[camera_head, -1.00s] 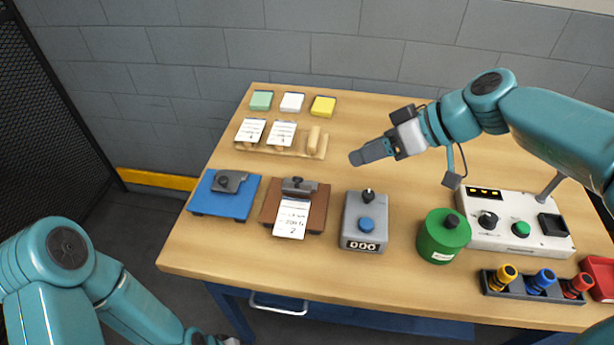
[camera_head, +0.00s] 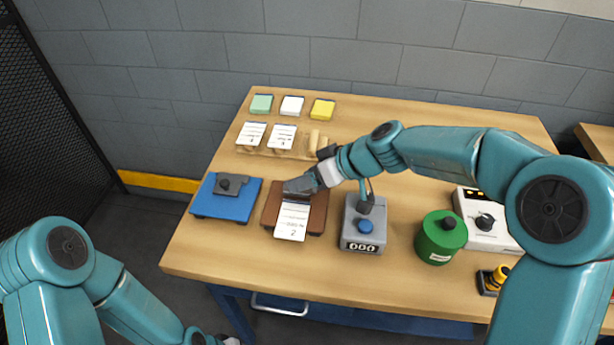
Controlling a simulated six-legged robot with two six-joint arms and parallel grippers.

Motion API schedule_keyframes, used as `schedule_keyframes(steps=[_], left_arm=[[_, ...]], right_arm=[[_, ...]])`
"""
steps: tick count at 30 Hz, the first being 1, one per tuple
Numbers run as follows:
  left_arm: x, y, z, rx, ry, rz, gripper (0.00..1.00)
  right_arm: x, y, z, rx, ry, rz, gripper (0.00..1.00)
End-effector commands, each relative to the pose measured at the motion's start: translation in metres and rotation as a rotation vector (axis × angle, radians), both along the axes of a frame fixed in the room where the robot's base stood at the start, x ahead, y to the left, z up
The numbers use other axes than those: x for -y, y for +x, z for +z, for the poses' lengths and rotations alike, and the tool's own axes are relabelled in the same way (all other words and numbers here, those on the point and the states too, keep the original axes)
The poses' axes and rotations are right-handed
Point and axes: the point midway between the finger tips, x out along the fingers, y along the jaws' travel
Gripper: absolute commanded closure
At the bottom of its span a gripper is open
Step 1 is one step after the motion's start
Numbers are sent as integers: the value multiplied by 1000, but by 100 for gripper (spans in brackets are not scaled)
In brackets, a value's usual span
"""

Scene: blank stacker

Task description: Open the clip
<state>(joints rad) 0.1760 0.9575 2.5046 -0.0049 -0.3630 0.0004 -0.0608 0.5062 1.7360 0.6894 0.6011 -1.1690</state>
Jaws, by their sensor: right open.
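The clip is the grey metal piece on a brown board (camera_head: 314,220), and a white card (camera_head: 292,222) with writing and a "2" lies under it. My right gripper (camera_head: 298,186) is at the clip, over the top of the card, and covers most of the clip. Its jaws are open, but whether they touch the clip is hard to tell. My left gripper (camera_head: 222,338) is low at the bottom edge, below the table, and only a small part of it shows.
A blue board (camera_head: 215,207) with a dark latch is left of the brown board. A grey counter box (camera_head: 362,242) and a green canister (camera_head: 441,238) are to the right. Cards on a wooden rack (camera_head: 270,152) and coloured pads (camera_head: 292,104) are behind. The table's front strip is clear.

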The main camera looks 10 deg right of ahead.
Motion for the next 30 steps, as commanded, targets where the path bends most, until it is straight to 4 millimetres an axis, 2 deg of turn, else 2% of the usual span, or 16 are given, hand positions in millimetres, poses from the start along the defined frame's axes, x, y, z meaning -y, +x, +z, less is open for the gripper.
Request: schedule_keyframes(steps=[7,9,12,20,30], left_arm=[[0,0,0,0,0,0,57],[0,0,0,0,0,0,57],[0,0,0,0,0,0,57],[0,0,3,0,0,0,57],[0,0,28,0,0,0,57]], right_arm=[[-1,0,0,1,1,0,50],[-1,0,0,1,1,0,73],[-1,0,0,0,0,0,100],[0,1,1,-17,6,-1,100],[4,13,6,-190,61,-2,100]])
